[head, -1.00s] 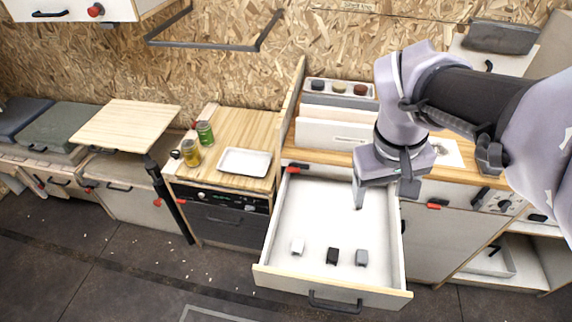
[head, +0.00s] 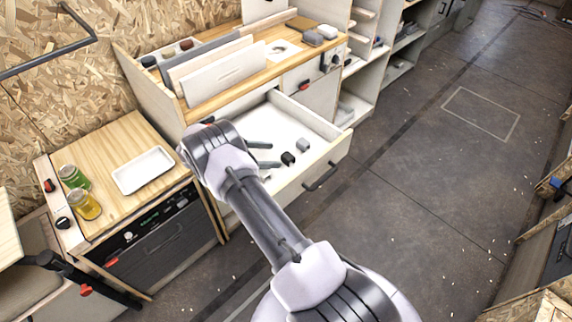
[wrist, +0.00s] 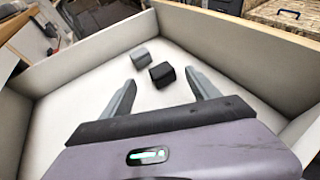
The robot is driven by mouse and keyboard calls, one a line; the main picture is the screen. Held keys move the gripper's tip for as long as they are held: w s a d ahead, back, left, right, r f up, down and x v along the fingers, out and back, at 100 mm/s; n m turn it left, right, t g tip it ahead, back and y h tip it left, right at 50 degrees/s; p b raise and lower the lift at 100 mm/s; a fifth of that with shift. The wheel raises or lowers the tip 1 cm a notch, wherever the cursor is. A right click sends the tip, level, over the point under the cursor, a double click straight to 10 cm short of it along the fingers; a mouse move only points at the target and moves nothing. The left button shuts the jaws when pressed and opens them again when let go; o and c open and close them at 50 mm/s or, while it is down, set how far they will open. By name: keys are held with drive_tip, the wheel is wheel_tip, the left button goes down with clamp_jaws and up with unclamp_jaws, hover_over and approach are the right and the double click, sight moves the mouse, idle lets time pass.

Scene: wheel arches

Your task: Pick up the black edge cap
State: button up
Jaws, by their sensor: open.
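The black edge cap (head: 288,158) lies on the white floor of the open drawer (head: 320,123). In the wrist view the black edge cap (wrist: 162,75) is a small dark block between the tips of my two grey fingers. My gripper (head: 268,154) is open and empty, its fingers spread toward the cap. My gripper (wrist: 160,84) shows no contact with the cap in the wrist view. A grey edge cap (head: 303,145) lies just beyond the black one, and it also shows in the wrist view (wrist: 141,56). No white cap can be seen now.
The drawer's walls (wrist: 235,42) stand around the caps. The counter (head: 225,84) with upright panels is behind the drawer. A white tray (head: 143,170) and two jars (head: 86,204) stand on the left worktop. Open floor (head: 420,200) lies to the right.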

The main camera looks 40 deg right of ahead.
sight(287, 156)
drive_tip(key=b+x, duration=0.1)
drive_tip(key=x, duration=0.6)
drive_tip(key=shift+s+d+f+b, duration=0.15)
drive_tip(key=shift+b, duration=0.2)
drive_tip(key=c, duration=1.5)
wheel_tip(287, 156, up, 10)
drive_tip(key=p, duration=0.4)
